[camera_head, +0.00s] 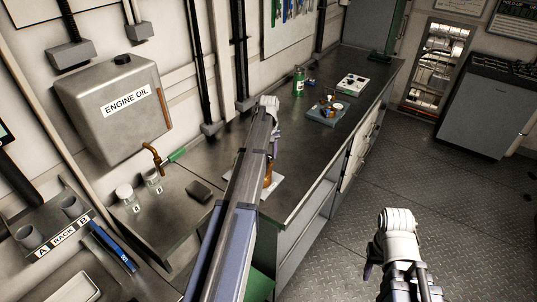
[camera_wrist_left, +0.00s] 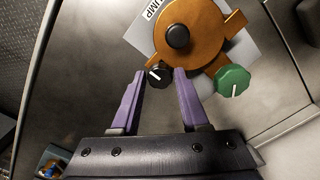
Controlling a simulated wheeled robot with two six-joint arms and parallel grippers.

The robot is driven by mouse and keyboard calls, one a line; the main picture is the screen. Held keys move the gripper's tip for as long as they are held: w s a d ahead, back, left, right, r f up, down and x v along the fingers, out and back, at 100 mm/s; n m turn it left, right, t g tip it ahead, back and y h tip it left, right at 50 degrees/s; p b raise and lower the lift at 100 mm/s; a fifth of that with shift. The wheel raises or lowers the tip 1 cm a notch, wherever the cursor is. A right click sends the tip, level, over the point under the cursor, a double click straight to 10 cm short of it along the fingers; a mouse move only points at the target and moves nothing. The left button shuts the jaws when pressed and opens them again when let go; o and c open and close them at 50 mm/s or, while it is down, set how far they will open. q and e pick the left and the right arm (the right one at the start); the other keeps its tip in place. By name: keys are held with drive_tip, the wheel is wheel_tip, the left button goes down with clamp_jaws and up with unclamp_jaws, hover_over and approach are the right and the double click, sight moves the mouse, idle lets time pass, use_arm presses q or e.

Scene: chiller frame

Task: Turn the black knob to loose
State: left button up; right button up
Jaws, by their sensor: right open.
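The black knob (camera_wrist_left: 158,75) has a white pointer mark and sits on the edge of an orange-brown round body (camera_wrist_left: 190,35) in the left wrist view. A green knob (camera_wrist_left: 233,80) with a white mark sits to its right. My left gripper (camera_wrist_left: 160,72) is open, its purple fingertips on either side of the black knob; I cannot tell whether they touch it. In the head view my left gripper (camera_head: 274,147) is over the bench, and my arm partly hides the orange-brown body (camera_head: 268,178). My right gripper (camera_head: 369,271) is open and empty above the floor.
The bench (camera_head: 325,140) carries a green bottle (camera_head: 298,82), a blue tray (camera_head: 327,117) with small parts and a white box (camera_head: 352,85). An engine oil tank (camera_head: 115,105) with a tap, jars (camera_head: 126,197) and a rack (camera_head: 55,240) stand at left. Open floor (camera_head: 420,165) lies right.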

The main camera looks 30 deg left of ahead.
sight(269, 157)
use_arm(q)
drive_tip(key=shift+o, duration=0.4)
wheel_tip(269, 157, up, 8)
drive_tip(key=p, duration=0.8)
drive_tip(key=shift+f, duration=0.1)
drive_tip(key=shift+d+f, duration=0.1)
drive_tip(key=shift+d, duration=0.1)
drive_tip(key=s+d+f+m+b, duration=0.3)
drive_tip(key=s+d, duration=0.6)
drive_tip(key=d, duration=0.3)
drive_tip(key=s+d+f+m+b, duration=0.3)
drive_tip(key=s+d+m, duration=0.2)
drive_tip(key=s+d, duration=0.4)
drive_tip(key=s+d+f+m+y+b, duration=0.1)
drive_tip(key=s+d+f+m+b, duration=0.2)
drive_tip(key=s+d, duration=0.6)
drive_tip(key=d+m, duration=0.1)
drive_tip(key=d, duration=0.6)
drive_tip(key=shift+s+b, duration=0.3)
drive_tip(key=shift+s, duration=0.05)
